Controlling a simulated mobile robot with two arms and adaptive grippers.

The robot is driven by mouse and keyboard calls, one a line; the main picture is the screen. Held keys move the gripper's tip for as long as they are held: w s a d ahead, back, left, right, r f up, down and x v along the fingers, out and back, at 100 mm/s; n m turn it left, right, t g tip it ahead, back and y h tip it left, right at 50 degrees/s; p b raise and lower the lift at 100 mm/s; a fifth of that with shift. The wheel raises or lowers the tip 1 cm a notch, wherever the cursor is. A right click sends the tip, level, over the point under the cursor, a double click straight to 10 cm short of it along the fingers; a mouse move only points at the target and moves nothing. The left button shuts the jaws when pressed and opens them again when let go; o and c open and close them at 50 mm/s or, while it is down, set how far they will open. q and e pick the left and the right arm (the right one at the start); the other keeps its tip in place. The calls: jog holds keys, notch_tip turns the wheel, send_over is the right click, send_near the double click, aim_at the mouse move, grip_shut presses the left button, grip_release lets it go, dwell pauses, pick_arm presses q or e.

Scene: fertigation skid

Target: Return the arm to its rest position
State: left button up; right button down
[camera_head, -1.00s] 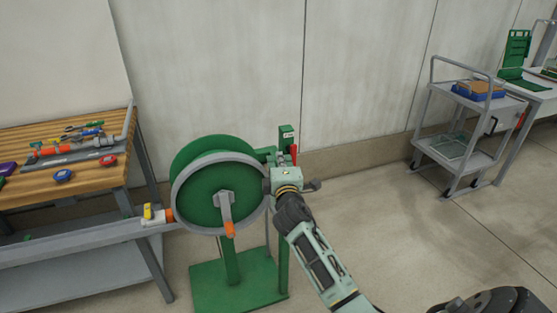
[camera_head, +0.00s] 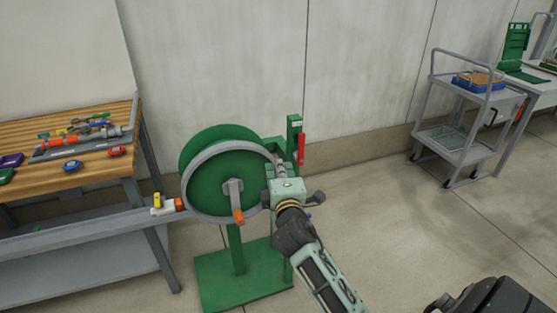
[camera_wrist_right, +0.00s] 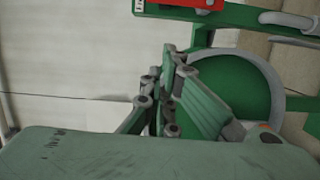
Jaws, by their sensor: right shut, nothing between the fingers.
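My right gripper (camera_head: 280,171) is in the head view, in front of the right edge of the green hose reel (camera_head: 205,160). Its fingers show in the right wrist view (camera_wrist_right: 172,62), drawn together with nothing between them. The green reel disc (camera_wrist_right: 235,88) is behind them there. My right arm (camera_head: 325,275) reaches in from the bottom of the head view. The gripper hides part of the reel's stand. My left gripper is not in view.
The reel's stand has a red lever (camera_head: 301,149) on a green post and a crank with an orange handle (camera_head: 238,217). A wooden-topped bench (camera_head: 90,167) with tools is at left. A grey cart (camera_head: 466,155) stands at right. Floor between reel and cart is clear.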

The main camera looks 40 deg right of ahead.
jog(key=s+a+f+m+g+y, duration=0.1)
jog(key=s+a+f+g+y, duration=0.1)
jog(key=f, duration=0.9)
jog(key=s+a+f+g+y, duration=0.1)
jog(key=a+f+y, duration=0.15)
jog(key=f, duration=0.85)
jog(key=s+a+f+m+g+y, duration=0.1)
jog(key=s+a+f+g, duration=0.15)
jog(key=s+f, duration=0.55)
jog(key=s+a+f+m+g+y, duration=0.1)
jog(key=s+a+f+g, duration=0.3)
jog(key=f, duration=0.9)
jog(key=s+a+f+m+g, duration=0.1)
jog(key=s+f, duration=0.5)
jog(key=s, duration=0.6)
jog(key=s+a+f+m+g+y, duration=0.1)
jog(key=s+f, duration=0.5)
jog(key=s, duration=0.7)
jog(key=s+a+f+m+g, duration=0.3)
jog(key=s+f, duration=0.4)
jog(key=s, duration=0.6)
jog(key=shift+m+y, duration=0.35)
jog(key=shift+m, duration=0.55)
